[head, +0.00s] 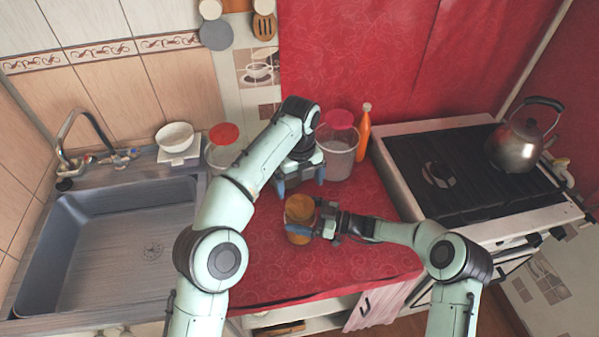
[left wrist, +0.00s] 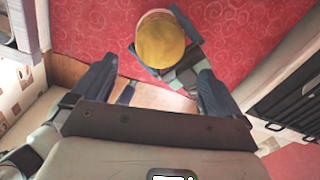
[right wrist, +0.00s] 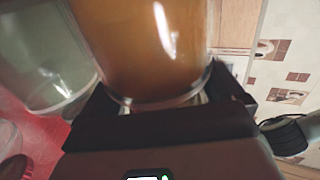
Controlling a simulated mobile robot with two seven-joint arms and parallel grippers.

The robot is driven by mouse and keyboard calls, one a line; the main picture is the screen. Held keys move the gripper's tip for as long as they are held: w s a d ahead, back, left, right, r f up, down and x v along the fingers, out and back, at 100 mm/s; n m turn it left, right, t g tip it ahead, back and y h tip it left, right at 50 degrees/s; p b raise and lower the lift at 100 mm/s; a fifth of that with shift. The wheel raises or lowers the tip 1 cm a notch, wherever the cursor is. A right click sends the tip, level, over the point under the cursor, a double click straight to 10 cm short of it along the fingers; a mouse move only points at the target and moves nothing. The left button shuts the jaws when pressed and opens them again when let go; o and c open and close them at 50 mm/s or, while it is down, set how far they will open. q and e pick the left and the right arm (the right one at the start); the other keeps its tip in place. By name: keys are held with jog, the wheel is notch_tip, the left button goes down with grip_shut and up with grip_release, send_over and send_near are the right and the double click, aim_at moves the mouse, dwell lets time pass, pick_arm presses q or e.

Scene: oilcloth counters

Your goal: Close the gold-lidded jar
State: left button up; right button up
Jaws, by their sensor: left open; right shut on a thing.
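The gold-lidded jar (head: 298,213) stands near the middle of the red counter. Its round gold top (left wrist: 160,42) faces the left wrist camera; I cannot tell how firmly the lid sits. The right wrist view shows the clear jar body with amber contents (right wrist: 150,45), its top out of frame. My right gripper (head: 313,222) is shut around the jar body from the right, and also shows beside the jar in the left wrist view (left wrist: 172,62). My left gripper (head: 299,181) is open and empty, pointing down above and behind the jar, its fingers (left wrist: 155,82) apart.
A red-lidded clear jar (head: 340,155) and an orange bottle (head: 363,132) stand behind, right of my left gripper. Another jar with an orange-red lid (head: 224,134) is left of my left arm. A sink (head: 60,250) lies left; a stove with a kettle (head: 517,146) is right.

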pick_arm(q)
jog(key=shift+r, duration=2.05)
pick_arm(e)
jog(key=o, duration=1.7)
jog(key=shift+d, duration=0.1)
pick_arm(q)
jog(key=f+b, duration=0.1)
jog(key=f, duration=0.1)
jog(key=s+f+b, duration=0.1)
jog(key=f+b, duration=0.1)
jog(key=shift+f, duration=0.4)
pick_arm(e)
jog(key=v, duration=1.3)
jog(key=shift+d, duration=0.1)
